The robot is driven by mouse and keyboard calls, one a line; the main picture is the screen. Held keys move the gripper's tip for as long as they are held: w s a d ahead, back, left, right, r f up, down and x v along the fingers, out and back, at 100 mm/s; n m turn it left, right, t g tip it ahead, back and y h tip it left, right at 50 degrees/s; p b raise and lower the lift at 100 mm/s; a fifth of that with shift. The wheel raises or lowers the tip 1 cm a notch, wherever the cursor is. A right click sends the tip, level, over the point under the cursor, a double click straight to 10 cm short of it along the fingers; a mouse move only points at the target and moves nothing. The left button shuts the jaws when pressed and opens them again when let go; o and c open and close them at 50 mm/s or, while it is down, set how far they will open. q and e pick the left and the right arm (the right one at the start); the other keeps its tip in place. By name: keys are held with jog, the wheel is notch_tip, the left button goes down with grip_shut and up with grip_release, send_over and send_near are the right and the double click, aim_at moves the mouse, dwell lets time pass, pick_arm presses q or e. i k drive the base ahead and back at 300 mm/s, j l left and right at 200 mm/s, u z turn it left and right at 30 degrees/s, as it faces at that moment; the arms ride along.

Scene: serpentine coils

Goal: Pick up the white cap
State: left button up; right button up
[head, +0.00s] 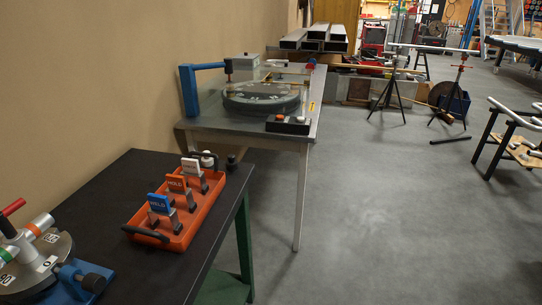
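An orange tray (203,222) lies on the dark tabletop in the head view. A row of upright pieces on dark stands is in it. The farthest is a white-topped piece (191,167), with an orange piece (177,184) and a blue piece (160,204) nearer me. A small round white knob-like thing (208,156) shows at the tray's far end, by its black handle. I cannot tell which white thing is the cap. Neither of my grippers is in view.
A round metal dial plate (38,262) with a red handle and blue clamp is at the table's near left. Beyond, a grey bench (308,133) holds a turntable (261,98) and a blue bracket (189,92).

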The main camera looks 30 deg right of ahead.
aim_at(206, 161)
jog(key=z, duration=0.45)
jog(key=u, duration=1.6)
jog(key=z, duration=1.6)
jog(key=i+l+u, duration=0.4)
jog(key=l+u, duration=0.2)
jog(key=i+l+u, duration=0.15)
jog(key=l+u, duration=0.15)
